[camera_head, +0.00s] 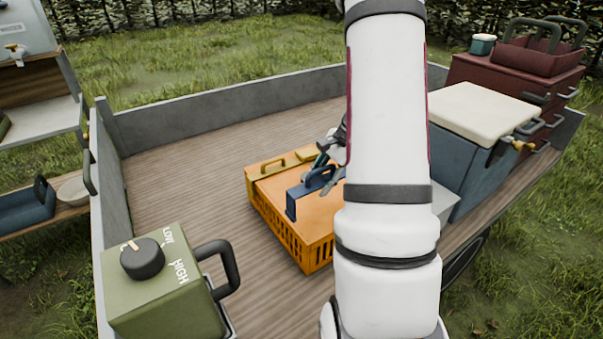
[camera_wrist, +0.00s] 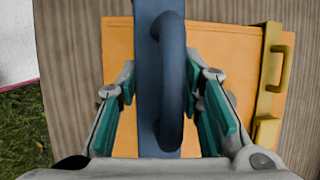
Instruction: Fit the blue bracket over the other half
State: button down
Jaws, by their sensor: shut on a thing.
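The blue bracket (camera_head: 293,203) is a flat dark-blue bar with a loop handle. In the wrist view the blue bracket (camera_wrist: 150,110) runs lengthwise between the fingers. My gripper (camera_wrist: 172,82) is shut on it, with teal pads on both sides. In the head view the bracket is at the orange crate's top; any gap beneath it is unclear. The other half, a yellow bracket with a handle (camera_head: 262,171), lies along the crate's far-left edge. It also shows at right in the wrist view (camera_wrist: 268,72), apart from the blue bracket. My arm hides much of the gripper in the head view.
The orange crate (camera_head: 305,240) stands on the plank trailer bed (camera_head: 190,190), walled by grey boards (camera_head: 220,112). A green control box (camera_head: 165,290) is at near left. A blue cooler with a cream lid (camera_head: 482,110) and a red toolbox (camera_head: 515,75) stand at right. Bed left of the crate is clear.

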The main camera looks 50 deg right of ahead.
aim_at(311, 216)
jog(key=shift+w, duration=0.45)
jog(key=shift+a+f+b, duration=0.1)
jog(key=shift+f+b, duration=0.4)
jog(key=shift+f, duration=0.1)
jog(key=shift+f+b, duration=2.6)
jog(key=shift+f, duration=1.05)
jog(key=shift+f+b, duration=0.45)
jog(key=shift+f, duration=0.1)
jog(key=c, duration=1)
grip_release()
jog(key=shift+c, duration=0.2)
